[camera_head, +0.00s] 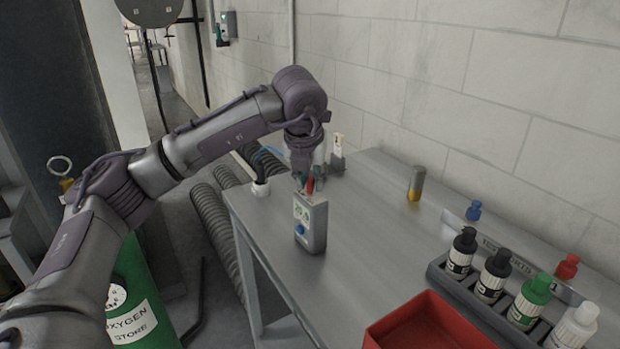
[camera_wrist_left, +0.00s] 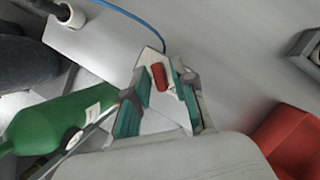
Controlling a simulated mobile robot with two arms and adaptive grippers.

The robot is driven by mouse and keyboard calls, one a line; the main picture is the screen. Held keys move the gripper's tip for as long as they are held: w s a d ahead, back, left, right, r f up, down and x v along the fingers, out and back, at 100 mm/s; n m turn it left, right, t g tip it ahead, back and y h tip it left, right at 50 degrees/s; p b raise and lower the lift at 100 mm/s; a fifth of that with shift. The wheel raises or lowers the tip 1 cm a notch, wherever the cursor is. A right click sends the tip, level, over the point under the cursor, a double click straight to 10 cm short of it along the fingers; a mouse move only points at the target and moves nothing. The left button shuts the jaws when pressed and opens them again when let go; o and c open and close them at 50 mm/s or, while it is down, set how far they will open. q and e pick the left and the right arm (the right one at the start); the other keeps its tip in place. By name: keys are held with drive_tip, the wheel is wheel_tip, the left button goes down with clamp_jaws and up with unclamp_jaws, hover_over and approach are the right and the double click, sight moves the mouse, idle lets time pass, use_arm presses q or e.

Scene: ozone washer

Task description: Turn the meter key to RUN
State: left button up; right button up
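The grey meter (camera_head: 317,230) stands upright near the left edge of the metal table, with a lit display and a blue button on its front. Its red key (camera_head: 310,186) sticks up from the top; the key's position marks cannot be read. My left gripper (camera_head: 308,182) points down from above, with its fingertips around the key. In the left wrist view, the red key (camera_wrist_left: 158,77) lies between the two green-padded fingers of my left gripper (camera_wrist_left: 160,88). Pale surface shows beside the key, so the fingers look open and not closed on it. My right gripper is not in view.
The table (camera_head: 375,245) has clear room right of the meter. A bottle rack (camera_head: 465,292), a red bin (camera_head: 425,325) and a brass cylinder (camera_head: 415,184) stand further right. A white cup-like holder (camera_head: 261,188) is at the table's left corner. A green oxygen cylinder (camera_head: 145,300) stands below left.

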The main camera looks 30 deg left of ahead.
use_arm(q)
clamp_jaws()
